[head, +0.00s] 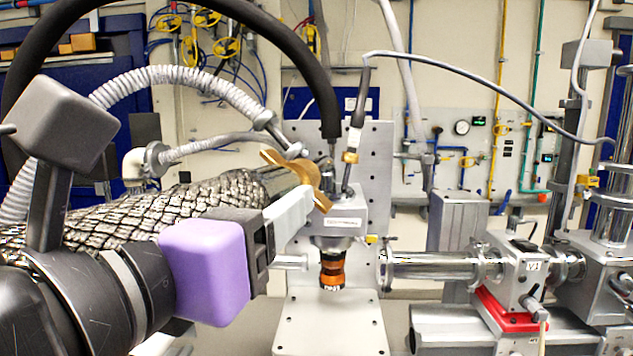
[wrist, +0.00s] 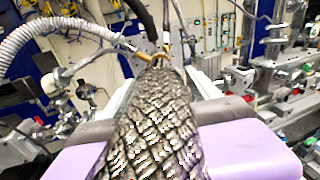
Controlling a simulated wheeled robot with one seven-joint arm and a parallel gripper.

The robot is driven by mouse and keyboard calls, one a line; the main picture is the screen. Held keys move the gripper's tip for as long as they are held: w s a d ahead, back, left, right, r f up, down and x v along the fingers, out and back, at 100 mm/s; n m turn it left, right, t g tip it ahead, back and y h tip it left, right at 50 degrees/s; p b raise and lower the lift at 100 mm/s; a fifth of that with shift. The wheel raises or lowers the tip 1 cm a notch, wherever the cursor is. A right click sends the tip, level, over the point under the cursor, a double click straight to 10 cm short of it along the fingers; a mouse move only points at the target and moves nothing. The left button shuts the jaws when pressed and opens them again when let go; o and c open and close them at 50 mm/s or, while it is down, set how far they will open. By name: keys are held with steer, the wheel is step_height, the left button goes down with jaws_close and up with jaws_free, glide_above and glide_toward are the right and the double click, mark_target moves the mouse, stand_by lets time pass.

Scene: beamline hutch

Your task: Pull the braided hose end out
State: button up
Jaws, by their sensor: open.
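The braided hose (head: 150,212) is thick, silver-grey and woven. It comes in from the left in the head view, and its smooth end sleeve (head: 278,182) meets a brass winged fitting (head: 322,182) at the grey block (head: 335,222). In the wrist view the braided hose (wrist: 158,125) runs up the middle to the brass fitting (wrist: 150,57). The far finger is hidden in the head view.
A black hose (head: 318,85) and a thin grey cable (head: 440,68) come down to the block. A white ribbed hose (head: 185,78) arches behind the braided one. A steel beam pipe (head: 440,266) and valve with red base (head: 505,312) stand at right.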

steer(key=shift+x, duration=1.1)
steer(key=c, duration=1.1)
steer(key=b+v, duration=0.1)
steer(key=v, duration=0.4)
steer(key=shift+s+a+r, duration=0.15)
steer(key=shift+s, duration=0.2)
steer(key=o, duration=1.1)
steer(key=b+v, duration=0.2)
steer(key=v, duration=0.6)
